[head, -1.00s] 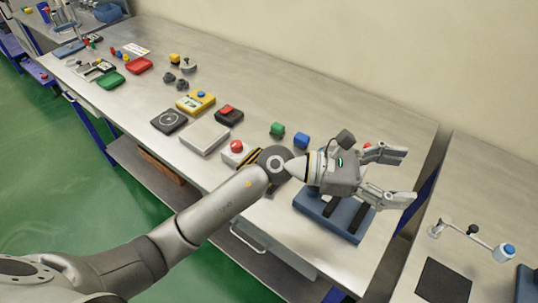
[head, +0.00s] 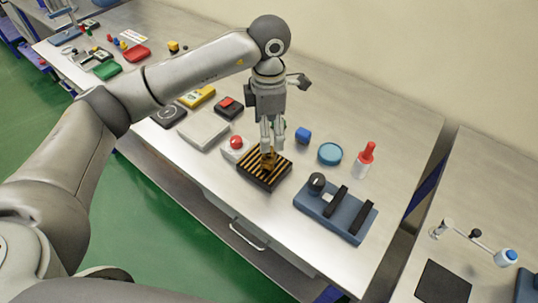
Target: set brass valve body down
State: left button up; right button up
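The brass valve body (head: 267,162) is at the fingertips of my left gripper (head: 270,148), over the black slatted block (head: 258,178) with tan stripes. The gripper points straight down, and its fingers are close together on the brass piece. The lower part of the valve body is hard to make out against the stripes, so I cannot tell whether it touches the block. My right gripper is not in view.
A red push-button box (head: 235,147) stands just left of the block. A blue fixture (head: 335,210) with black bars is to the right. Bare bench lies at the back.

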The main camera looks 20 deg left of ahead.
aim_at(269, 158)
pick_arm(q)
notch_tip(269, 158, down, 3)
jog(key=shift+r+p, duration=0.1)
jog(key=shift+p, duration=0.2)
notch_tip(269, 158, down, 5)
jog(key=p, duration=0.2)
jog(key=shift+r+p, duration=0.15)
jog(key=shift+p, duration=0.25)
jog(key=shift+w+f, duration=0.1)
jog(key=shift+f, duration=0.2)
jog(key=c, duration=1.4)
jog(key=shift+c, duration=0.2)
